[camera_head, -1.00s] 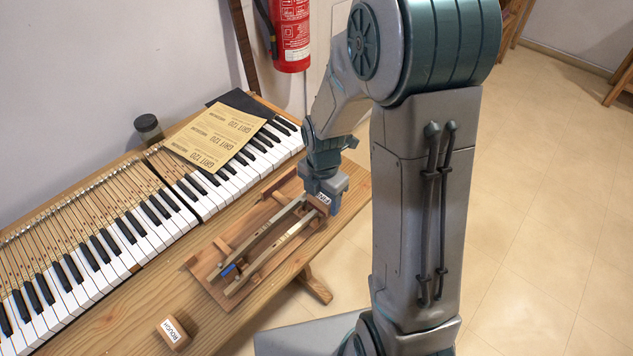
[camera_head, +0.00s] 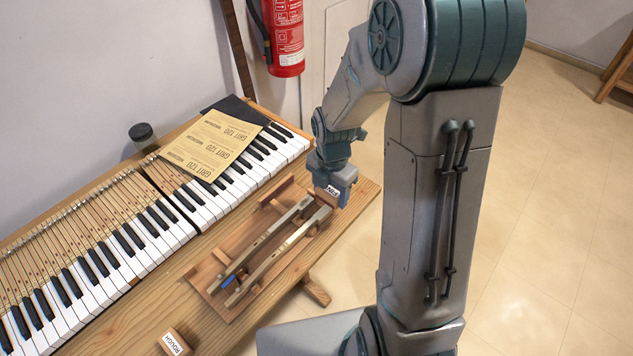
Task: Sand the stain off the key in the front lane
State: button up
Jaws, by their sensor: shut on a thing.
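My gripper (camera_head: 333,178) is shut on a small brown block (camera_head: 325,196) with a white label, too small to read surely. The block is at the far right end of the wooden tray (camera_head: 222,312), over or just behind the key ends; I cannot tell if it touches. Two long wooden keys lie side by side in the tray: the front key (camera_head: 275,260) and the back key (camera_head: 262,240). A blue piece (camera_head: 229,281) sits near their left ends. I cannot make out a stain on the front key. Another block, labelled ROUGH (camera_head: 174,341), lies on the bench.
A piano keyboard (camera_head: 120,260) runs along the back of the bench (camera_head: 125,335). A red fire extinguisher (camera_head: 284,40) hangs on the wall.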

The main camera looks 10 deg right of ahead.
jog(key=shift+s+r+p, duration=0.2)
jog(key=shift+r+p, duration=0.1)
jog(key=shift+r, duration=0.3)
jog(key=shift+w+r+p, duration=0.15)
jog(key=shift+r+p, duration=0.5)
jog(key=shift+r, duration=0.05)
jog(key=shift+r+p, duration=1.2)
jog(key=shift+r, duration=0.25)
